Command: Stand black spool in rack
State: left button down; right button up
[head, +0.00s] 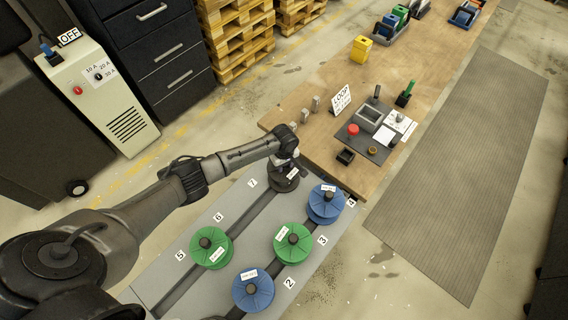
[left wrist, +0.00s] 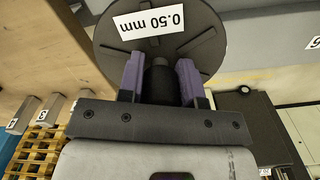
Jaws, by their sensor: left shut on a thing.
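The black spool (head: 286,180) is at the far end of the grey rack (head: 309,280), beside the number 7 label. I cannot tell whether it rests in the rack or hangs just above it. My left gripper (head: 285,160) is over the spool and shut on its central hub. In the left wrist view, the spool's dark flange (left wrist: 200,48) bears a white "0.50 mm" label. The purple fingers of my left gripper (left wrist: 160,80) stand on both sides of the hub. My right gripper is not in view.
Blue spools (head: 326,205) (head: 253,291) and green spools (head: 294,244) (head: 211,248) stand in the rack. The groove by label 6 (head: 218,217) is empty. A wooden table (head: 310,145) with a tool mat (head: 375,152) adjoins the rack's far end.

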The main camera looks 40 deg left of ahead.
pick_arm(q)
jog(key=c, duration=0.9)
grip_release()
jog(key=shift+w+r, duration=0.1)
jog(key=shift+w, duration=0.05)
jog(key=shift+o, duration=0.9)
notch_tip(320, 180, up, 14)
jog(key=p, duration=0.1)
